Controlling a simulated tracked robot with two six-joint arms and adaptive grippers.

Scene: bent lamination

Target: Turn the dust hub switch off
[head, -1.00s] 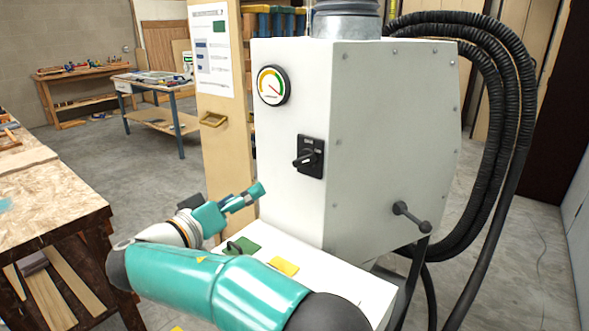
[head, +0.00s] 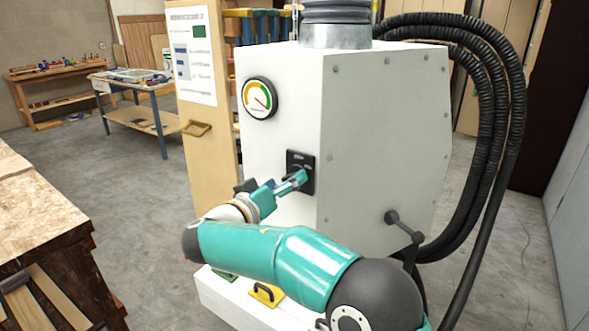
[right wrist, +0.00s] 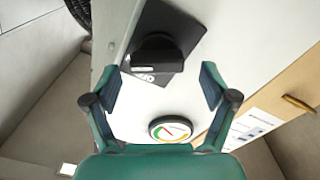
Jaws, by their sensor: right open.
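The dust hub (head: 375,130) is a white cabinet with a black rotary switch (head: 306,160) on a dark plate on its front face. My right gripper (head: 302,179) is in front of the switch and covers part of it in the head view. In the right wrist view the black switch knob (right wrist: 157,54) lies ahead of the two fingers, a little beyond the tips. The right gripper (right wrist: 158,88) is open, with nothing between its fingers. The left gripper is not in view.
A round gauge (head: 259,98) is above and left of the switch. A black handle (head: 405,226) sticks out from the cabinet's right side. A yellow piece with a black handle (head: 267,293) is on the white ledge below. Black hoses (head: 515,120) hang at right.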

